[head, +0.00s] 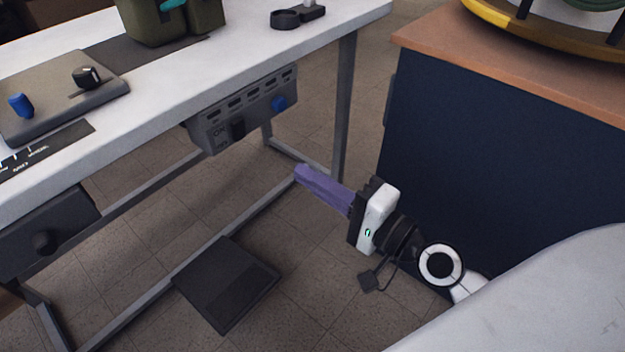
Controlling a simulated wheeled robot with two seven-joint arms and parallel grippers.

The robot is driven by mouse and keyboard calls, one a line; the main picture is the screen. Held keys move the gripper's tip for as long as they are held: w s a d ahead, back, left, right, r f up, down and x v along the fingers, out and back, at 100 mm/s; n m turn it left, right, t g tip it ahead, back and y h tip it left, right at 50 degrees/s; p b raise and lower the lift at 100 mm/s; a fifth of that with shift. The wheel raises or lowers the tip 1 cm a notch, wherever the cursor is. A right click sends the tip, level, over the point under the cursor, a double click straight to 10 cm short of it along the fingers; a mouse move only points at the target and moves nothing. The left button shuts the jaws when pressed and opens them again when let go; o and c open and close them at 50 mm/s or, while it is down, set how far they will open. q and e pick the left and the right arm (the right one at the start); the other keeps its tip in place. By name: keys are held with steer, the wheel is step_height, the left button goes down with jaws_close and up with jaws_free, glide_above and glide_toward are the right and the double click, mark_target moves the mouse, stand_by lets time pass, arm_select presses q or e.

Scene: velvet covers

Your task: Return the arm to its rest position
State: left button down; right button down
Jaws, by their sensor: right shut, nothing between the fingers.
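My right gripper (322,186) shows in the middle of the head view, with purple fingers, a black and white body and a dark wrist. Its fingers are shut with nothing between them and point to the left, towards the white table (215,72). It hangs in the open space between the table's frame and the dark blue cabinet (500,140). It appears apart from both. My left gripper is not in view.
A grey control box (243,108) with a blue knob hangs under the table edge. A black pedal-like plate (227,284) lies on the floor below. A grey board (60,98) and a green bag (170,20) are on the table. A yellow-rimmed round object (530,38) sits on the cabinet.

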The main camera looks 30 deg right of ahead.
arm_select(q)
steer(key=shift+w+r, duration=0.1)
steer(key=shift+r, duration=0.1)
arm_select(e)
steer(key=shift+s, duration=0.15)
